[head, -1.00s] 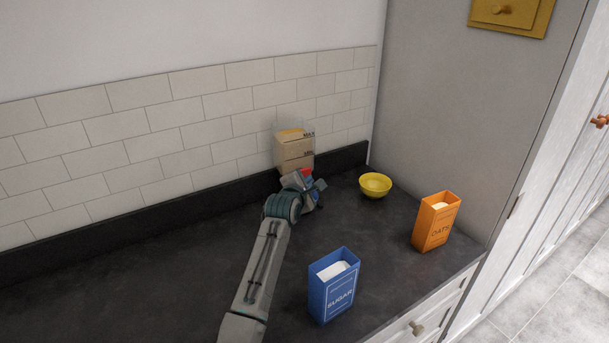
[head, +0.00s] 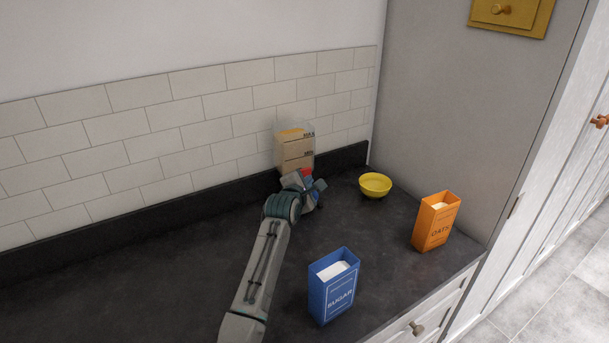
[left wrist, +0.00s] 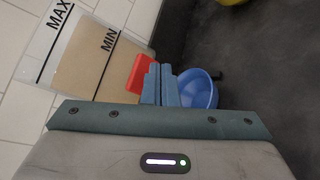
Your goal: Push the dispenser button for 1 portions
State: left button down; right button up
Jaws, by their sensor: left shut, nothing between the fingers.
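The dispenser (head: 296,150) stands against the tiled wall at the back of the counter. It is a clear box with tan contents and MAX and MIN marks, and it also shows in the left wrist view (left wrist: 88,62). Its red button (head: 307,172) is on the front, partly hidden by my gripper; the button also shows in the left wrist view (left wrist: 141,74). My left gripper (head: 313,184) is shut and empty, its blue fingertips (left wrist: 160,68) right at the button. I cannot tell whether they touch it. A blue bowl (left wrist: 200,88) sits beside the fingers, below the dispenser front.
A yellow bowl (head: 375,184) stands right of the dispenser. An orange oats box (head: 435,222) and a blue sugar box (head: 333,287) stand nearer the counter's front edge. A tall grey panel (head: 455,110) closes the right side. The left counter (head: 130,270) is clear.

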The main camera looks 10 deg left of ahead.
aim_at(304, 174)
pick_arm(q)
jog(key=shift+w+a, duration=0.1)
jog(key=shift+w+a, duration=0.2)
jog(key=shift+w, duration=0.05)
jog(key=shift+w+a, duration=0.2)
jog(key=shift+w, duration=0.05)
dwell(0.6)
jog(key=shift+w+a, duration=0.35)
dwell(0.6)
jog(key=shift+w+a+b, duration=0.25)
jog(key=shift+b, duration=0.1)
dwell(0.3)
dwell(0.4)
